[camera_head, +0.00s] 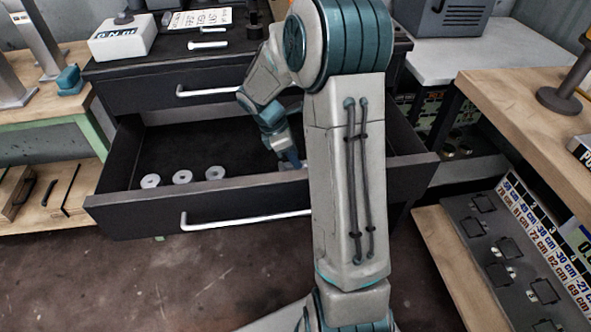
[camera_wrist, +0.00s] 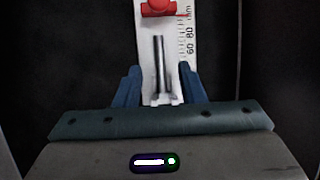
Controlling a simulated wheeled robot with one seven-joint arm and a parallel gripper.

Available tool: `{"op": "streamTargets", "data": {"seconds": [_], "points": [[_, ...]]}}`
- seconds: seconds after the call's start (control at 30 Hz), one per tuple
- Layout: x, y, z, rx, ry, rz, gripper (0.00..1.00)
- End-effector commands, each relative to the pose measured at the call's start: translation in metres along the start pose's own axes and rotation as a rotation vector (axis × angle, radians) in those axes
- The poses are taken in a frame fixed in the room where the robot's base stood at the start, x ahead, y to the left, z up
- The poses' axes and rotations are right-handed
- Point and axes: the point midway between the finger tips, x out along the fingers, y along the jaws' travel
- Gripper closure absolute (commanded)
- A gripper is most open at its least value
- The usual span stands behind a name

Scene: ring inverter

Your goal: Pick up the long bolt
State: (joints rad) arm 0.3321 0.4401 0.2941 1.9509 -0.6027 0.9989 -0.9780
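Two silvery bolts lie on top of the black cabinet in the head view: a longer-looking one (camera_head: 208,45) and a smaller one (camera_head: 213,30) behind it. My gripper (camera_head: 290,160) reaches down into the open drawer and is partly hidden by my arm. In the wrist view its two blue fingers (camera_wrist: 160,87) are apart. A slim grey metal rod (camera_wrist: 161,65) shows between and beyond them, over a white strip with a millimetre scale (camera_wrist: 188,45). I cannot tell whether this rod is a bolt or whether a finger touches it.
The open drawer (camera_head: 245,195) also holds three round washers (camera_head: 182,177) at its left. A red part (camera_wrist: 158,8) sits at the strip's far end. A white box (camera_head: 122,38) stands on the cabinet top. Wooden benches flank the cabinet.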

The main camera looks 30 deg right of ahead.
Motion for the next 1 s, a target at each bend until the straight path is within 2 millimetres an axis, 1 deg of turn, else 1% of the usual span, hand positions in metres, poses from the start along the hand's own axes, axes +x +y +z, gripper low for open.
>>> {"op": "streamTargets", "data": {"seconds": [0.03,0.1,0.33,0.37,0.4,0.47,0.5,0.83,1.0], "points": [[0.013,0.0,-0.002,0.001,0.0,-0.003,0.64],[0.02,-0.001,-0.001,0.001,0.0,-0.002,0.64],[0.021,0.0,0.0,0.001,0.0,0.0,0.64],[0.021,0.0,0.0,0.001,0.0,0.0,0.67],[0.021,0.0,0.0,0.001,0.0,0.0,0.78],[0.021,0.0,0.0,0.001,0.0,0.0,0.94],[0.021,0.0,0.0,0.001,0.0,0.0,1.0],[0.02,0.0,0.0,0.001,0.0,0.001,1.0],[0.009,-0.001,0.004,0.001,0.0,0.001,1.0]]}}
